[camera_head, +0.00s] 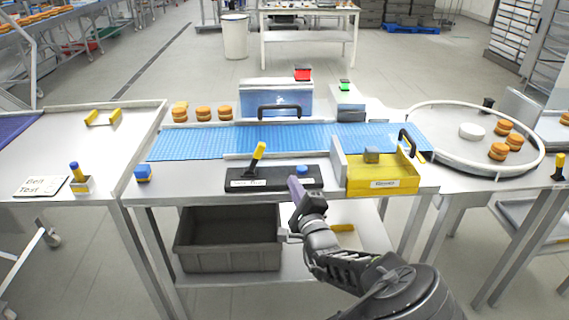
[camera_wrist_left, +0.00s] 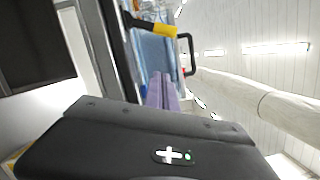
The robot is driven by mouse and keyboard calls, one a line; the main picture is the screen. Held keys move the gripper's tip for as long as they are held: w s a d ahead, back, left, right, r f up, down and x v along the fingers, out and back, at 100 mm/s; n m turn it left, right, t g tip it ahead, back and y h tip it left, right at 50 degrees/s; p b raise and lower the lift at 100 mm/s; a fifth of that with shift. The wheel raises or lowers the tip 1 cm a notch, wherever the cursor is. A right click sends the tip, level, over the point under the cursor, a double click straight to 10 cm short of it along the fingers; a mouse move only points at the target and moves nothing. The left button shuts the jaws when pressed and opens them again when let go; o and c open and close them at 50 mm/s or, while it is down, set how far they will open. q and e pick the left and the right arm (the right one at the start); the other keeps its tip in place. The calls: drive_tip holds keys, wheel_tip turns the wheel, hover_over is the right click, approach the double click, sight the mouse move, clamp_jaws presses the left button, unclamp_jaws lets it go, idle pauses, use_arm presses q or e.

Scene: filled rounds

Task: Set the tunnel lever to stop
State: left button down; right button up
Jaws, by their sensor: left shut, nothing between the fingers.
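The lever with a yellow grip (camera_head: 257,155) stands on a black base plate (camera_head: 280,180) at the front of the middle table, tilted toward the right. The plate has small white labels, too small to read, and a blue button (camera_head: 302,169). The tunnel housing (camera_head: 275,99) spans the blue belt behind it. My left gripper (camera_head: 295,187) is shut and empty at the plate's front edge, right of the lever and apart from it. In the left wrist view its purple fingers (camera_wrist_left: 162,92) are together, with the yellow grip (camera_wrist_left: 163,31) beyond them. My right gripper is not in view.
A yellow tray (camera_head: 385,187) sits right of the plate, beside a low white wall. A black arched handle (camera_head: 279,107) stands at the tunnel. Filled rounds (camera_head: 204,113) stand behind the belt.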

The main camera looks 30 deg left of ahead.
sight(256, 159)
use_arm(q)
drive_tip(key=shift+a, duration=0.15)
drive_tip(key=p+x, duration=0.1)
drive_tip(key=x, duration=0.9)
drive_tip(key=shift+a+p, duration=0.25)
drive_tip(key=shift+p, duration=0.15)
drive_tip(key=shift+s+a+r+p, duration=0.3)
drive_tip(key=shift+s+a+p, duration=0.05)
drive_tip(key=shift+s+a, duration=0.15)
drive_tip(key=shift+s+a+r+p, duration=0.3)
drive_tip(key=shift+s+a+r, duration=0.05)
drive_tip(key=shift+s+a, duration=0.3)
drive_tip(key=shift+a, duration=0.1)
drive_tip(key=shift+r, duration=0.1)
